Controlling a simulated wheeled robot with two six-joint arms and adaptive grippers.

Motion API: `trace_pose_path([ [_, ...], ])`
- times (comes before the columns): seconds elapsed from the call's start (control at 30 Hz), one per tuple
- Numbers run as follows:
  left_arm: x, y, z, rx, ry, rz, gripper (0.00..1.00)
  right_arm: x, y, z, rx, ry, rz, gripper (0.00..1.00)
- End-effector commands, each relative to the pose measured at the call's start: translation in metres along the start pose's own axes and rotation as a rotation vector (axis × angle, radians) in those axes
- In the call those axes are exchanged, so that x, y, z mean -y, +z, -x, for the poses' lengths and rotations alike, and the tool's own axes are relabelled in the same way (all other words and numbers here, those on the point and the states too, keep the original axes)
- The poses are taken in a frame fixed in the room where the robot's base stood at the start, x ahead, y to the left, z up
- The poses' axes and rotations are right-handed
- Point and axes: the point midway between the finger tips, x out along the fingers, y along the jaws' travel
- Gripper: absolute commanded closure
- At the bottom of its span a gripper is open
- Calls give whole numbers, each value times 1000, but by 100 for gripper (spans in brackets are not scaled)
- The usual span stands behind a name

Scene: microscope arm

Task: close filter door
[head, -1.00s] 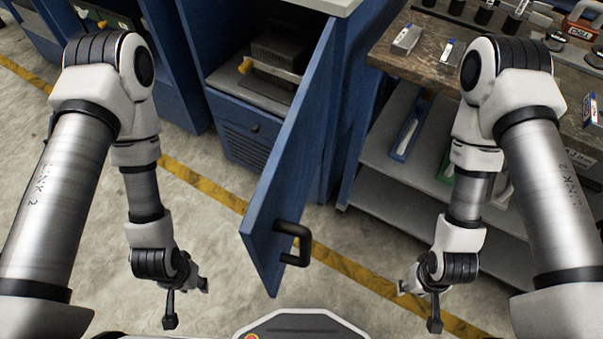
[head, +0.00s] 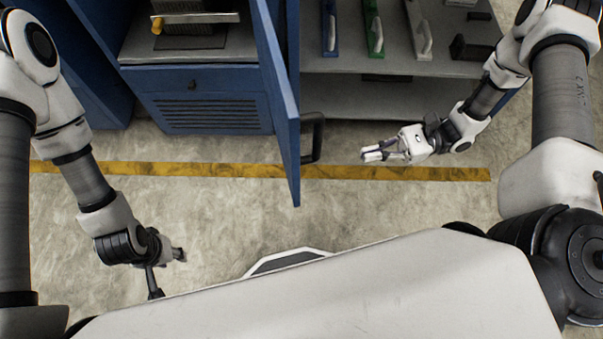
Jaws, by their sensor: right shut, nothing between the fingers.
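The blue filter door (head: 281,100) stands wide open, seen nearly edge-on and reaching from the cabinet towards me. Its black handle (head: 317,138) is on the door's right face, near the free end. My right gripper (head: 371,155) is shut and empty. It is a little to the right of the handle, pointing left towards it, apart from it. My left gripper (head: 168,273) is open and empty over the floor, to the left of the door and below it in the picture. The blue cabinet (head: 200,97) has its upper compartment open.
A grey unit with a yellow knob (head: 157,25) sits inside the cabinet. To the right, a shelf (head: 350,66) holds blue, green and white items. A yellow line (head: 215,170) crosses the bare concrete floor, which is clear around the door's free end.

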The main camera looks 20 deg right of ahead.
Motion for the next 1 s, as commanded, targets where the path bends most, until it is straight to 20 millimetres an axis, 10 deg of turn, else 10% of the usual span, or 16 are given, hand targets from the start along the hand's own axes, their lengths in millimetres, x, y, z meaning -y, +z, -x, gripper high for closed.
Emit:
trace_pose_path([
  [0.4,0,0,-82,1,0,-1,60,-1,-10,-55,0,6,-2,100],
  [0.7,1,0,-88,0,0,-1,60,-2,-3,-119,-3,9,-4,100],
  [1.0,1,0,-91,0,0,-1,60,-1,-1,-140,-2,1,-1,100],
])
